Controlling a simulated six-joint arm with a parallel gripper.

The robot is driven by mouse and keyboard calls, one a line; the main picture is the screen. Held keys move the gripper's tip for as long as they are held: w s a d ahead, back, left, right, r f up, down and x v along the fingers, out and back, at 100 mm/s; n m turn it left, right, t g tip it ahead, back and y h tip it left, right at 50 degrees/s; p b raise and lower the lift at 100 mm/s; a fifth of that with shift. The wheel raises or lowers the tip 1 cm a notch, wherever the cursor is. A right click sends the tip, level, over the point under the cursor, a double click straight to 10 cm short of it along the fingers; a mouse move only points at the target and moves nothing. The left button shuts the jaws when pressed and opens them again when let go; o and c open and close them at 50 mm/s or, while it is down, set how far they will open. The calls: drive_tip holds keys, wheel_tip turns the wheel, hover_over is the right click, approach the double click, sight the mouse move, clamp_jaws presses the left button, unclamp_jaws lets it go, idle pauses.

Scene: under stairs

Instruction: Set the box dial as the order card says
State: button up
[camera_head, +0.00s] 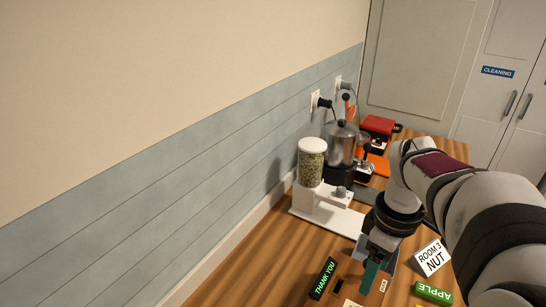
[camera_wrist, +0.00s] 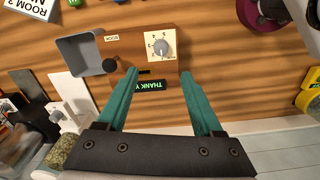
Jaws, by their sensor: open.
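A brown box (camera_wrist: 145,42) lies below my gripper in the wrist view. On it is a pale plate with a round grey dial (camera_wrist: 161,47) and small letters around it; I cannot tell exactly where the dial points. The box also has a black knob (camera_wrist: 110,65) and a lit green THANK YOU sign (camera_wrist: 150,85), also in the head view (camera_head: 323,278). A white card (camera_head: 433,257) reads ROOM 3 NUT. My gripper (camera_wrist: 159,74) is open, its teal fingertips apart at either side below the dial, holding nothing. In the head view my gripper (camera_head: 373,277) hides much of the box.
A grey bin (camera_wrist: 80,54) adjoins the box. A white dispenser (camera_head: 325,205) with a jar of green bits (camera_head: 312,165) stands behind. A green APPLE box (camera_head: 433,292) is near the card. The wall bounds the left.

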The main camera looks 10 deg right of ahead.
wheel_tip(320, 180, down, 14)
drive_tip(key=shift+a+f, duration=0.1)
drive_tip(key=shift+f, duration=0.15)
clamp_jaws()
